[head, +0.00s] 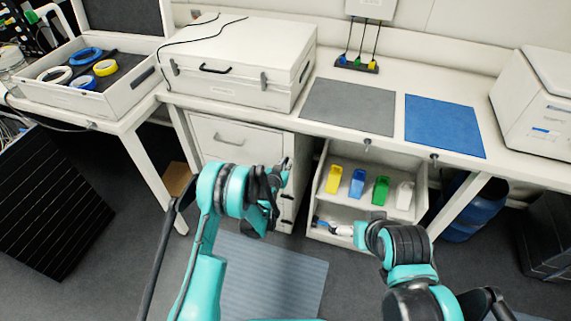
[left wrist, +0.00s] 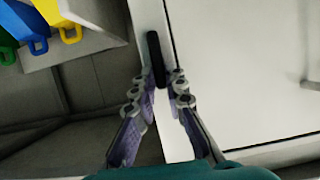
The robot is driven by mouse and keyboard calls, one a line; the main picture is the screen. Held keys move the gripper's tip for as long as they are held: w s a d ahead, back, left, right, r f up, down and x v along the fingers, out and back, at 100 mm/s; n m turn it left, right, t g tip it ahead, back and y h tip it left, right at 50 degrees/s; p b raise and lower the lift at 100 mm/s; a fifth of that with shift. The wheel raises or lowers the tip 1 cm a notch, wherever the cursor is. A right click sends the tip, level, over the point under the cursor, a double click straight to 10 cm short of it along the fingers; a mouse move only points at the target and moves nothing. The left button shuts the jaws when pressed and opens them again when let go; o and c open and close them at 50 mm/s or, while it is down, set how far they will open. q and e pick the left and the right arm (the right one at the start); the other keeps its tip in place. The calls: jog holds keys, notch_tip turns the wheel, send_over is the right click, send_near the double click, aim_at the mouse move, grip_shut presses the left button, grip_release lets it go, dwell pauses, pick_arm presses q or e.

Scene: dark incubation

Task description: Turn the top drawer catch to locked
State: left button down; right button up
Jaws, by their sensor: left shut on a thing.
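The white drawer cabinet (head: 228,138) stands under the bench, with a bar handle on its top drawer. In the left wrist view, the black catch (left wrist: 154,50) sits on the strip along the edge of the drawer front (left wrist: 240,70). It is long and narrow and lies nearly along that edge, slightly tilted. My left gripper (left wrist: 161,84) is shut on the catch's near end. In the head view, my left gripper (head: 286,168) is at the cabinet's right front edge and hides the top catch. My right gripper (head: 318,222) is low at the open shelf; its fingers are too small to read.
The shelf unit (head: 420,190) right of the cabinet holds yellow (head: 333,180), blue (head: 357,183), green (head: 380,190) and white scoops. A white case (head: 240,55), a grey mat (head: 348,106) and a blue mat (head: 445,126) lie on the bench above. A tray of tape rolls (head: 135,95) stands left.

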pick_arm(q)
jog(key=shift+d, duration=0.1)
jog(key=m+t+y, duration=0.1)
jog(key=m, duration=0.2)
jog(key=d+f+m+t+y, duration=0.1)
jog(key=m+y, duration=0.1)
jog(key=d+m+t+y, duration=0.1)
jog(key=m, duration=0.2)
jog(key=shift+s+d+f+m+y, duration=0.1)
jog(key=shift+s+f+m+y, duration=0.1)
jog(key=shift+s+m+y, duration=0.15)
jog(key=shift+d+f+m+t+y, duration=0.1)
jog(key=shift+f+m+t+y, duration=0.2)
jog(key=shift+m, duration=0.55)
jog(key=shift+f+m+t+h, duration=0.1)
jog(key=shift+m+t, duration=0.3)
jog(key=shift+m, duration=0.4)
jog(key=c, duration=1.6)
grip_release()
jog(key=shift+o, duration=0.2)
